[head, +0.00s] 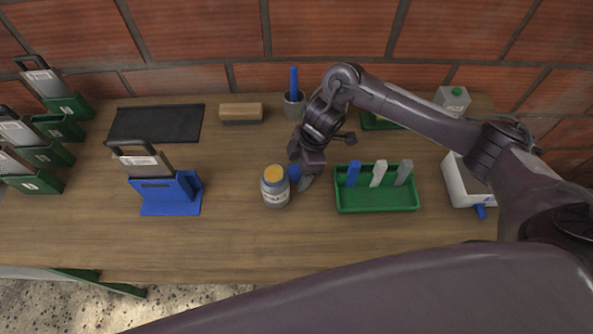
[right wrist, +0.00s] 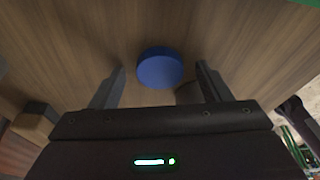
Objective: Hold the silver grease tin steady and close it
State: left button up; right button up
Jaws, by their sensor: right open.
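The silver grease tin (head: 275,193) stands upright on the wooden bench, open at the top, with yellow-orange grease (head: 274,173) showing inside. A round blue lid (head: 294,172) is just right of the tin. In the right wrist view the blue lid (right wrist: 160,70) appears as a flat disc over the wood, between the fingers with gaps on both sides. My right gripper (head: 301,170) is open and reaches down around the lid, partly hiding it. My left gripper is in neither view.
A green tray (head: 376,209) with blue, white and grey pieces is to the right. A blue stand (head: 160,200) holding a grey plate is to the left. A brush (head: 241,113) and a cup (head: 293,106) stand behind. The bench in front of the tin is clear.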

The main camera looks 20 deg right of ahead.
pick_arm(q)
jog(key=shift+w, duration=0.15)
pick_arm(e)
jog(key=c, duration=1)
jog(key=shift+c, duration=0.2)
jog(key=shift+r, duration=0.45)
pick_arm(q)
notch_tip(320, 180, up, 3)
jog(key=p, duration=0.3)
pick_arm(e)
notch_tip(320, 180, up, 19)
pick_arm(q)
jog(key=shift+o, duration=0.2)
